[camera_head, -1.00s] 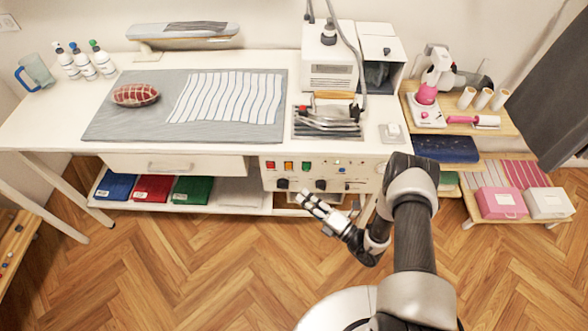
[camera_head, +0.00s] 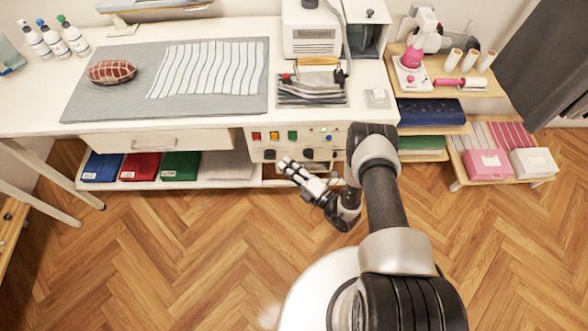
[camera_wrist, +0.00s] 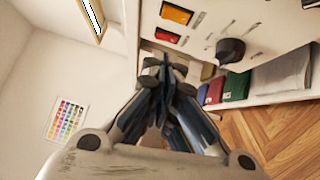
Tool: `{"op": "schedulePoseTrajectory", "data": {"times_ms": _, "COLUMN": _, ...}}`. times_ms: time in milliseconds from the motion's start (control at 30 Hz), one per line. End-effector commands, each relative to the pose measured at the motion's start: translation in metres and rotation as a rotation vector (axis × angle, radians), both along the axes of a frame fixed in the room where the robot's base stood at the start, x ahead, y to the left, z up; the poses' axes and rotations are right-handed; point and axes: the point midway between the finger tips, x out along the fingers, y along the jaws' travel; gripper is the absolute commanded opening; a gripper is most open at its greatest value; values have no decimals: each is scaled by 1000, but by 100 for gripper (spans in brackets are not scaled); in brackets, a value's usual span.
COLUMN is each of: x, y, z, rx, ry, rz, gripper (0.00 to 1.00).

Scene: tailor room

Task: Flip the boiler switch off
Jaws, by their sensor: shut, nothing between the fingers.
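The white control panel (camera_head: 340,141) sits under the right part of the worktable. It carries a red switch (camera_head: 257,136), an orange switch (camera_head: 274,136), a green switch (camera_head: 292,135) and black knobs. I cannot read which switch is the boiler's. My gripper (camera_head: 285,163) is shut and empty, in front of the panel's lower left part. In the wrist view, the shut fingers (camera_wrist: 163,68) point toward the panel's edge, near the red switch (camera_wrist: 168,37) and the orange switch (camera_wrist: 177,13). A black knob (camera_wrist: 230,50) is to their right. I see no contact with a switch.
A white drawer (camera_head: 150,141) is left of the panel. Folded blue, red and green cloths lie on the shelf (camera_head: 226,180) below. The boiler (camera_head: 312,30) and an iron stand on the worktable (camera_head: 220,22). Wooden floor is open in front.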

Motion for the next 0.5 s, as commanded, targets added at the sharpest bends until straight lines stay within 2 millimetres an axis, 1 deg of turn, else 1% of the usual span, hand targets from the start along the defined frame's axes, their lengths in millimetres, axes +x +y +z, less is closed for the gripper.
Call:
{"op": "schedulePoseTrajectory", "data": {"times_ms": 33, "x": 9, "y": 10, "z": 1, "rx": -1, "ry": -4, "rz": 7, "gripper": 0}}
{"op": "schedulePoseTrajectory", "data": {"times_ms": 100, "x": 19, "y": 21, "z": 2, "rx": 1, "ry": -4, "rz": 6, "gripper": 0}}
{"op": "schedulePoseTrajectory", "data": {"times_ms": 233, "x": 38, "y": 38, "z": 4, "rx": 0, "ry": -4, "rz": 4, "gripper": 0}}
{"op": "schedulePoseTrajectory", "data": {"times_ms": 300, "x": 52, "y": 34, "z": 6, "rx": 0, "ry": -4, "rz": -1, "gripper": 0}}
{"op": "schedulePoseTrajectory", "data": {"times_ms": 400, "x": 64, "y": 33, "z": 7, "rx": 0, "ry": -3, "rz": 0, "gripper": 0}}
{"op": "schedulePoseTrajectory", "data": {"times_ms": 500, "x": 71, "y": 33, "z": 8, "rx": 0, "ry": -1, "rz": 0, "gripper": 0}}
